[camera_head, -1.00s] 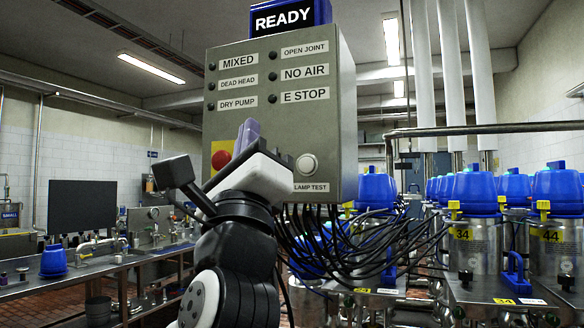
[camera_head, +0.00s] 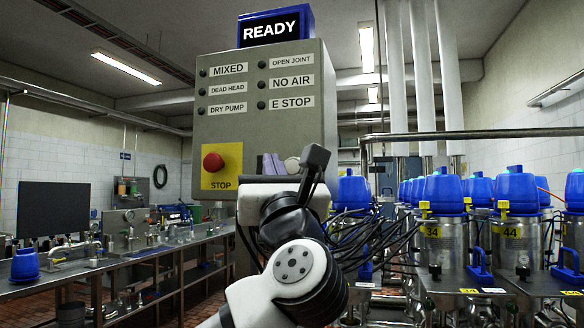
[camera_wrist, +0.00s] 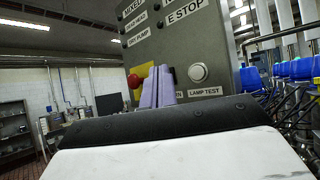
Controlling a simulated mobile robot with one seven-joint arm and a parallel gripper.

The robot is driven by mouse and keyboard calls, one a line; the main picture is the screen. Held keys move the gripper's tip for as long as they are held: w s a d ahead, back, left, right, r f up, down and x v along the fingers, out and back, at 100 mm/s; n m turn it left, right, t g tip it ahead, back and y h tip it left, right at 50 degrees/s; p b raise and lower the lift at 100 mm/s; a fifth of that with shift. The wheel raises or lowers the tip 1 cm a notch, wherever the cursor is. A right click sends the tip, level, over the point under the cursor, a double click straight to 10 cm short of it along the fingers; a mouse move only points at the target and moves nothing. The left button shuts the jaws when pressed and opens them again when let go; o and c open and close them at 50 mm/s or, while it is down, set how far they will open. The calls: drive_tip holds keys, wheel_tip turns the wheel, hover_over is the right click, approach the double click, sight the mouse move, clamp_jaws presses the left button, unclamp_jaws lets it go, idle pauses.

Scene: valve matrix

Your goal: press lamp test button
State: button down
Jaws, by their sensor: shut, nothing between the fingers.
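The lamp test button (camera_wrist: 199,73) is a round white button low on the right of the grey control panel, above its LAMP TEST label (camera_wrist: 205,91). In the head view the button (camera_head: 292,165) shows just right of my fingers, and its label is hidden behind my arm. My gripper (camera_head: 270,165) has pale purple fingers, shut and empty, in front of the panel's lower part. In the wrist view my gripper (camera_wrist: 158,85) stands left of the button. I cannot tell how far the fingertips are from the panel.
The red stop button (camera_head: 213,162) on a yellow plate is on the panel left of my gripper. A READY display (camera_head: 275,26) tops the control panel (camera_head: 235,130). Blue-capped canisters (camera_head: 443,220) and black cables crowd the right. A steel counter (camera_head: 120,262) runs along the left.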

sight(289, 171)
drive_tip(key=shift+w+d+p, duration=0.25)
drive_tip(key=shift+w+d, duration=0.2)
drive_tip(key=shift+w, duration=0.9)
drive_tip(key=shift+w+d+p, duration=0.3)
drive_tip(key=shift+w+d, duration=0.15)
drive_tip(key=shift+w, duration=0.95)
drive_tip(key=shift+w+d+p, duration=0.25)
drive_tip(key=shift+w+d, duration=0.2)
drive_tip(key=shift+w, duration=0.9)
drive_tip(key=shift+w, duration=0.1)
drive_tip(key=shift+w+d, duration=0.15)
drive_tip(key=shift+w, duration=0.15)
drive_tip(key=shift+w+d, duration=0.1)
drive_tip(key=shift+w, duration=0.3)
drive_tip(key=shift+s, duration=0.15)
drive_tip(key=shift+s+a, duration=0.25)
drive_tip(key=shift+s, duration=0.4)
drive_tip(key=shift+s+a+b, duration=0.2)
drive_tip(key=shift+s+a, duration=0.05)
drive_tip(key=shift+s, duration=0.55)
drive_tip(key=shift+s+a+b, duration=0.2)
drive_tip(key=shift+s+a, duration=0.1)
drive_tip(key=shift+s, duration=0.5)
drive_tip(key=shift+s+a+b, duration=0.2)
drive_tip(key=shift+s+a, duration=0.05)
drive_tip(key=shift+s, duration=0.55)
